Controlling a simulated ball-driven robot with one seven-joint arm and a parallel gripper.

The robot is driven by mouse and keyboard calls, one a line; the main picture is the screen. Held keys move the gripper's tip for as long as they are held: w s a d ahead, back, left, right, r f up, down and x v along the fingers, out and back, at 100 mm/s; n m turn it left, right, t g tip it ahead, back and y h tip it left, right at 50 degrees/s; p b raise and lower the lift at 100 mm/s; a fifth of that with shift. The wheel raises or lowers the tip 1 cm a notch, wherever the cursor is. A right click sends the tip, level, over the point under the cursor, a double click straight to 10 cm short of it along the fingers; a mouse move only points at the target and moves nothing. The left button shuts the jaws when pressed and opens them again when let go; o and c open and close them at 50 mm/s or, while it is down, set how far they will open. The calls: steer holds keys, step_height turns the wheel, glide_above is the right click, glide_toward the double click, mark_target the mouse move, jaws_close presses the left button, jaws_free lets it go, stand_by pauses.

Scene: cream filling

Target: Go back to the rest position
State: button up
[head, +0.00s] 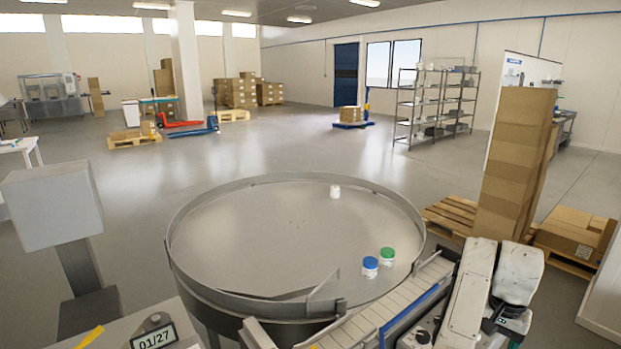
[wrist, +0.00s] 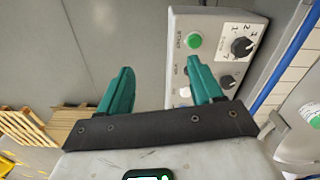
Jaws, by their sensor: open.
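My gripper (wrist: 160,86) shows in the wrist view with its two teal fingers apart and nothing between them. Its right finger overlaps the lower part of a grey control panel (wrist: 212,62) in the picture; I cannot tell whether they touch. In the head view my white arm is folded at the lower right, and the fingers cannot be made out there.
A round metal table (head: 270,235) holds a blue-lidded jar (head: 370,267), a green-lidded jar (head: 387,256) and a white jar (head: 335,191). A conveyor (head: 398,298) runs beside my arm. Tall stacked cartons (head: 515,160) stand behind it. Open floor lies beyond the table.

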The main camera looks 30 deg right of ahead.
steer(key=s+a+f+n+b, duration=0.1)
steer(key=s+a+f+n, duration=0.2)
steer(key=a, duration=0.7)
steer(key=s+a+f+n+b, duration=0.1)
steer(key=s+a+f+n, duration=0.3)
steer(key=a, duration=0.7)
steer(key=s+a+f+n+t+b, duration=0.1)
steer(key=s+a+f+n, duration=0.3)
steer(key=a+f+n, duration=0.3)
steer(key=a+f, duration=0.2)
steer(key=a, duration=0.2)
steer(key=shift+s+b, duration=0.25)
steer(key=shift+b, duration=0.05)
